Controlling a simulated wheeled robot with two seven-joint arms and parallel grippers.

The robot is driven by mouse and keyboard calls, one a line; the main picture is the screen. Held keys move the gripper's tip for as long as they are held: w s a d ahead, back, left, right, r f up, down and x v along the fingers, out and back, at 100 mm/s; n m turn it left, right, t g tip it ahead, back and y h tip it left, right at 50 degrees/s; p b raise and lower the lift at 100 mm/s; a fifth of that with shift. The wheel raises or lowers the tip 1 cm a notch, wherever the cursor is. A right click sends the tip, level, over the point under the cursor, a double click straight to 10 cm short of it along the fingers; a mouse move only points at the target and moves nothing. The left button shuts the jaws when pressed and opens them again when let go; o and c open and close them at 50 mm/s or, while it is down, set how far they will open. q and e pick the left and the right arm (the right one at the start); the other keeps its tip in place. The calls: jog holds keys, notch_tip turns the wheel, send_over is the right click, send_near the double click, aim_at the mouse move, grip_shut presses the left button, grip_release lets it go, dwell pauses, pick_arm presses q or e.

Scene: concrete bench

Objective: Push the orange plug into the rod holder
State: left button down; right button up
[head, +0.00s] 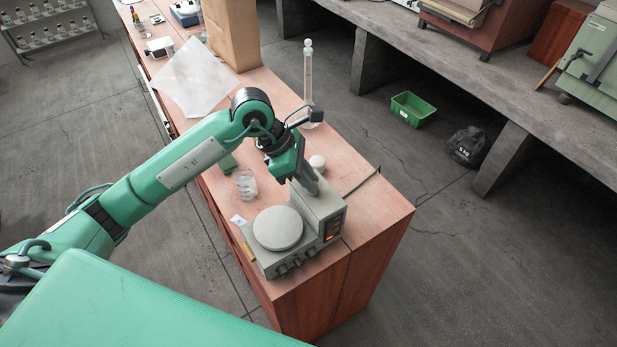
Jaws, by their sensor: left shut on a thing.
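My left gripper (306,182) points down at the rear part of a grey hotplate stirrer (325,204), behind its round plate (278,228). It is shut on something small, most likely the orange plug. The fingers hide it, and its orange colour cannot be made out there. The rod holder is also not clearly visible; the gripper covers that rear area of the stirrer. I cannot tell whether plug and holder touch. My right gripper is not in view.
A glass beaker (245,184) stands left of the gripper, with a small white round object (317,162) behind it. A tall glass cylinder (308,85) stands farther back. A white sheet (194,78) and a cardboard box (232,32) lie beyond. The bench's right edge is close.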

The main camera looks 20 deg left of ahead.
pick_arm(q)
jog(key=shift+f, duration=0.15)
jog(key=c, duration=1.5)
grip_release()
jog(key=o, duration=0.6)
jog(key=shift+r+p, duration=1.05)
jog(key=shift+r, duration=2.5)
